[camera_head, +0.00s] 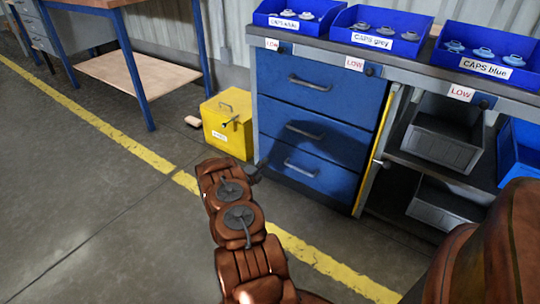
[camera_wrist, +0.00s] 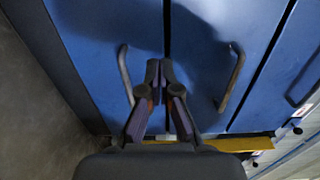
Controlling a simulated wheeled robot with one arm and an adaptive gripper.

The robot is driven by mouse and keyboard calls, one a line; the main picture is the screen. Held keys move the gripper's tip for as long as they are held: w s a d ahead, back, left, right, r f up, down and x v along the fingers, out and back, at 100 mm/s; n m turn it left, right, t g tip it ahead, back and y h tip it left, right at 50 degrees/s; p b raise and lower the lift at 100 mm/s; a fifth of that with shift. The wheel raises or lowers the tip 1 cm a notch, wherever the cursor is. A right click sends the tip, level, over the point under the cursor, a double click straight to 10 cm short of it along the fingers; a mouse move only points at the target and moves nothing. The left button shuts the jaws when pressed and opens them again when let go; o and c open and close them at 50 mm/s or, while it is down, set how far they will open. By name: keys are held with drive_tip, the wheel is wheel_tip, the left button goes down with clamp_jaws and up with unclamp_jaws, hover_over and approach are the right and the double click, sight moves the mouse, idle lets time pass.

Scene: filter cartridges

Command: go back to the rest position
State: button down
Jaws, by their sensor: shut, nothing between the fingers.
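My gripper (camera_wrist: 159,68) shows in the wrist view with its two dark fingers together at the tips, shut and empty. It points toward the blue drawer fronts of the cabinet. In the wrist view one drawer handle (camera_wrist: 125,75) is just left of the fingertips and another handle (camera_wrist: 233,78) is to the right; the fingers hold neither. In the head view my brown arm reaches out low in front of the drawer cabinet (camera_head: 318,93), and the gripper end is a small dark shape near the cabinet's lower left corner.
A yellow box (camera_head: 228,122) stands on the floor left of the cabinet. Blue bins of caps, white (camera_head: 283,26), grey (camera_head: 372,40) and blue (camera_head: 487,66), stand on the counter. Grey bins (camera_head: 442,136) sit in open shelves at right. The floor left of my arm is clear.

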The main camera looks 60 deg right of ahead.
drive_tip(key=shift+a, duration=0.5)
